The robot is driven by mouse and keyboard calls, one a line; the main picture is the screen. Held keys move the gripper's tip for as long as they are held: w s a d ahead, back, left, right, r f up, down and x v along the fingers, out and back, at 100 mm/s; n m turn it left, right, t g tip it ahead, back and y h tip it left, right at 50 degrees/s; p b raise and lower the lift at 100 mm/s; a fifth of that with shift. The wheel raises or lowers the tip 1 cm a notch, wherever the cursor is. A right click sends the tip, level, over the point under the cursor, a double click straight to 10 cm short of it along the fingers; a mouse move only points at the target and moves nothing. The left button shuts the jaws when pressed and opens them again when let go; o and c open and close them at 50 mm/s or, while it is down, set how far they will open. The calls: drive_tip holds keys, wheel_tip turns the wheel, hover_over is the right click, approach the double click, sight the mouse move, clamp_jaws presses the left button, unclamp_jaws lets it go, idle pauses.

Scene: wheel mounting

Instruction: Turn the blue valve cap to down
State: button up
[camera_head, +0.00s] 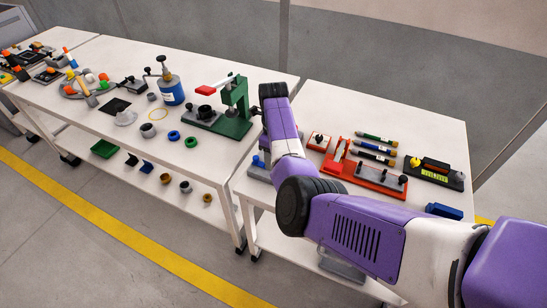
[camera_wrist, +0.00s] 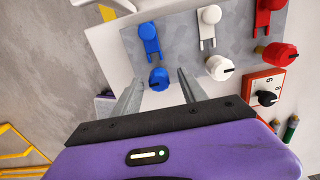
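The blue valve cap (camera_wrist: 158,78) is a round knob on a grey plate (camera_wrist: 180,42), below a blue fitting (camera_wrist: 150,38) in the wrist view. A small dark mark seems to show on its lower side; its exact direction is hard to tell. My gripper (camera_wrist: 159,80) is open, with one finger on each side of the cap in the picture. Gaps show between the cap and both fingers. I cannot tell whether the cap lies between the tips or just beyond them. In the head view my arm hides my gripper and most of the plate.
A white knob (camera_wrist: 218,67) and a red knob (camera_wrist: 280,56) sit to the right on the plate. A dial box (camera_wrist: 264,90) is beside it. In the head view a red tray (camera_head: 375,178), pens (camera_head: 372,148) and a green press (camera_head: 235,112) stand around my arm.

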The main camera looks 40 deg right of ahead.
wheel_tip(320, 180, up, 8)
drive_tip(key=shift+f+b, duration=0.15)
drive_tip(key=shift+b, duration=0.3)
idle(0.7)
